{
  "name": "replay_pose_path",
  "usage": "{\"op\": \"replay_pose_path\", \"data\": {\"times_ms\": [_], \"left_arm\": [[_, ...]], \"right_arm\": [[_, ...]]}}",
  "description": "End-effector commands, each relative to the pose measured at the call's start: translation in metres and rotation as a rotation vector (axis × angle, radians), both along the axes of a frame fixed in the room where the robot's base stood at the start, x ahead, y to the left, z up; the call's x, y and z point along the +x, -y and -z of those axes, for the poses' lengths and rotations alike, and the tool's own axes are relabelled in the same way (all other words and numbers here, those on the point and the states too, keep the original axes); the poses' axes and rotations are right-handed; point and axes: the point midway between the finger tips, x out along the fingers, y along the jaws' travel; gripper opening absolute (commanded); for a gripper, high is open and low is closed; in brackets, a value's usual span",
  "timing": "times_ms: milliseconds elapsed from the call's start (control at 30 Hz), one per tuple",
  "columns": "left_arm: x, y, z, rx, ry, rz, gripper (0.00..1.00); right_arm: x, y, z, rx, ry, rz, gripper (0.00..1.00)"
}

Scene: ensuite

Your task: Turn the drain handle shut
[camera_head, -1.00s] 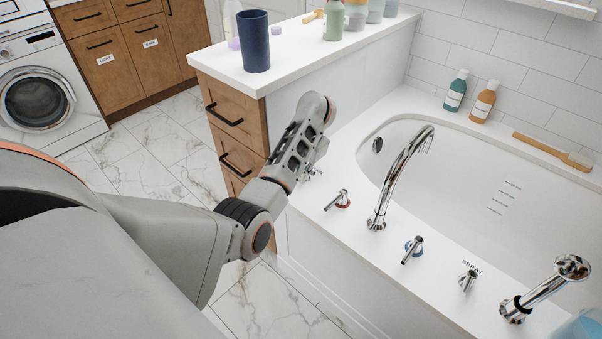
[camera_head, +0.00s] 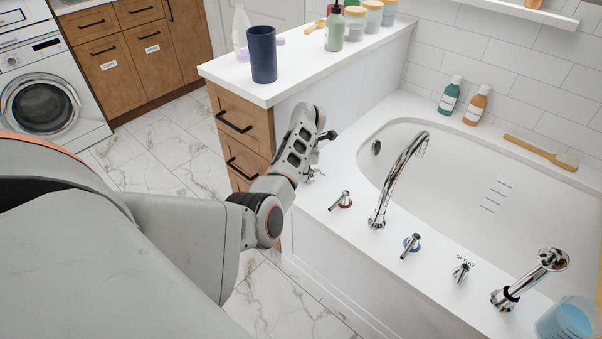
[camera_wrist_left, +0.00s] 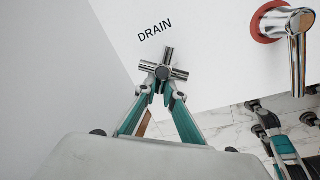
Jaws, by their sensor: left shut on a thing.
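The drain handle (camera_wrist_left: 163,72) is a chrome cross-shaped knob beside the word DRAIN on the white tub deck in the left wrist view. My left gripper (camera_wrist_left: 161,90) is shut on its near arms, with one teal finger on each side. In the head view the drain handle (camera_head: 315,174) shows small at the deck's left end, partly hidden by my left gripper (camera_head: 316,158). What looks like my right gripper (camera_wrist_left: 282,132) shows partly at the lower right of the left wrist view, away from the handle; its opening is unclear.
A red-ringed tap handle (camera_head: 342,200), the tall spout (camera_head: 397,180), a blue-ringed handle (camera_head: 411,245) and the spray fittings (camera_head: 528,280) stand along the deck. A wooden drawer cabinet (camera_head: 240,140) adjoins the tub. Marble floor (camera_head: 180,148) is clear at left.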

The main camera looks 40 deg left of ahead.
Motion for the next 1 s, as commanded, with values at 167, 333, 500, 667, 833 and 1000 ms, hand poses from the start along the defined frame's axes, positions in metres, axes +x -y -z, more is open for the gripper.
{"op": "replay_pose_path", "data": {"times_ms": [167, 333, 500, 667, 833, 1000], "left_arm": [[0.003, -0.002, -0.004, -0.003, 0.001, 0.168, 0.00], [0.005, -0.004, -0.002, -0.003, -0.001, 0.323, 0.00], [0.008, -0.005, -0.001, -0.003, -0.001, 0.457, 0.00], [0.010, -0.006, 0.000, -0.003, -0.002, 0.556, 0.00], [0.011, -0.007, 0.001, -0.002, -0.003, 0.628, 0.00], [0.012, -0.007, 0.002, -0.003, -0.004, 0.667, 0.00]], "right_arm": [[-0.003, 0.000, -0.003, 0.001, -0.009, 0.008, 0.40], [-0.010, 0.001, 0.002, -0.001, -0.027, 0.012, 0.40], [-0.008, 0.001, -0.004, 0.007, -0.018, 0.013, 0.40], [-0.006, 0.000, -0.007, 0.010, -0.013, 0.012, 0.40], [-0.006, 0.000, -0.008, 0.011, -0.013, 0.009, 0.40], [-0.006, -0.001, -0.009, 0.012, -0.011, 0.008, 0.40]]}}
